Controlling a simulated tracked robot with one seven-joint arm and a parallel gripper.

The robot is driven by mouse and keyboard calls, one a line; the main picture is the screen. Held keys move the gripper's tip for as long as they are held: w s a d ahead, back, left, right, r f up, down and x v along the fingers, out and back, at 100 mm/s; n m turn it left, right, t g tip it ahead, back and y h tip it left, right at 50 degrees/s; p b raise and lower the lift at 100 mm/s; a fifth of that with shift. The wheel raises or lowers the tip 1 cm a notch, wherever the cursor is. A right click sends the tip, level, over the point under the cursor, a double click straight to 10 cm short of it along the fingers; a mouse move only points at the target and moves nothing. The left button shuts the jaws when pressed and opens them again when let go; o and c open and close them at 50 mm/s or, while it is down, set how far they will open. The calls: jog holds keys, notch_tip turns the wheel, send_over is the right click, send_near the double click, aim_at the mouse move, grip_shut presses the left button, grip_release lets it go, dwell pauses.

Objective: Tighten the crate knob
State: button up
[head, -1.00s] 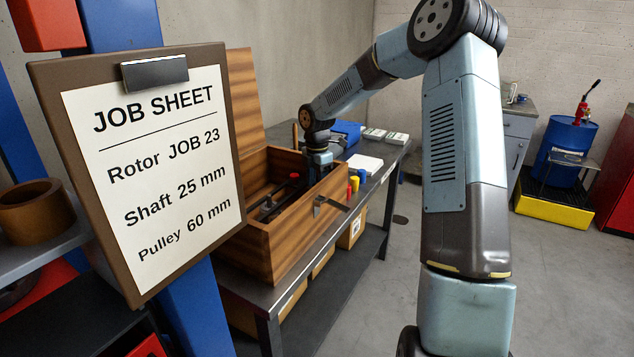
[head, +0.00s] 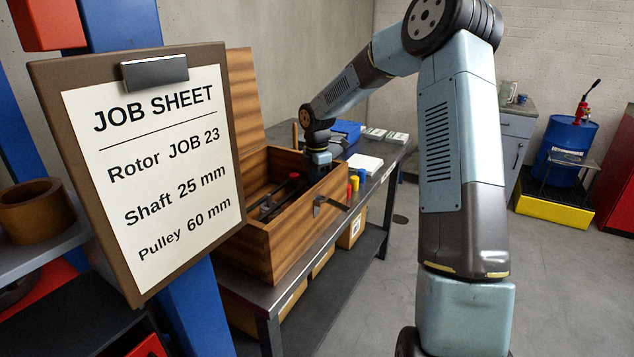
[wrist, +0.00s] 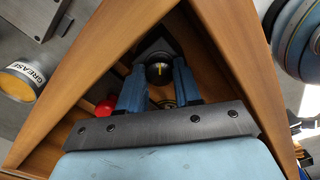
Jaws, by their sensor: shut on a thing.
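The open wooden crate (head: 262,246) stands on the workbench in the head view, its lid raised at the back. My gripper (wrist: 158,76) reaches down into its far right corner. In the wrist view its two blue fingers stand on either side of a round black knob (wrist: 159,69) with a yellow mark, and they are shut on it. A red knob (wrist: 106,107) lies to the left of the fingers, apart from them; a red top also shows inside the crate in the head view (head: 294,176). The fingertips are hidden by the crate wall in the head view.
The crate walls close in around my gripper. A latch (head: 328,204) sticks out from the crate's front. Small coloured containers (head: 354,184) and a white pad (head: 365,163) lie beside it on the bench (head: 398,150). A grease tin (wrist: 20,82) stands outside the crate.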

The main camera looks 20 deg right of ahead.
jog(key=m, duration=0.4)
jog(key=shift+w+r, duration=0.1)
jog(key=m, duration=0.8)
jog(key=shift+m, duration=0.3)
jog(key=m, duration=0.3)
jog(key=shift+m, duration=0.3)
jog(key=m, duration=0.5)
jog(key=shift+m, duration=0.3)
jog(key=m, duration=0.5)
jog(key=shift+d+m, duration=0.1)
jog(key=shift+m, duration=0.2)
jog(key=o, duration=1)
